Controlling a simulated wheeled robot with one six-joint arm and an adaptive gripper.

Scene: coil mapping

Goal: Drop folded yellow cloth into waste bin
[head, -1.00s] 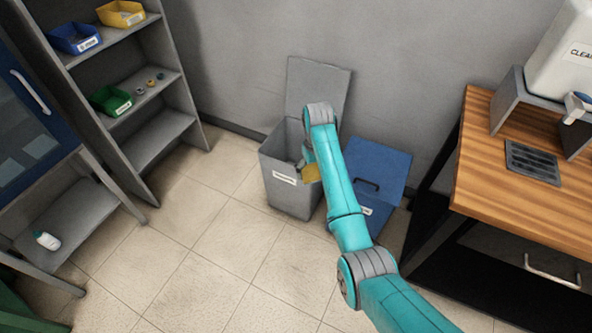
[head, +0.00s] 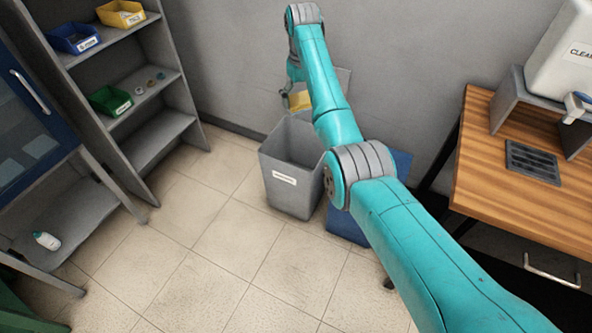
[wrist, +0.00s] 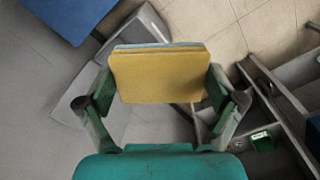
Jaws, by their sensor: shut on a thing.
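The folded yellow cloth (wrist: 160,76) is held between the two fingers of my gripper (wrist: 160,98) in the wrist view. In the head view the cloth (head: 300,100) is small and partly hidden by my arm, in front of the grey wall. The grey waste bin (head: 290,195) stands on the floor with its lid open and its mouth showing; I see no cloth in it. The cloth appears above and behind the bin's opening in the head view. In the wrist view the cloth hides much of what lies below.
A blue bin (head: 345,225) stands right of the waste bin, largely behind my arm. A grey shelf (head: 165,140) with small trays is at the left. A wooden workbench (head: 520,200) is at the right. The tiled floor in front is clear.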

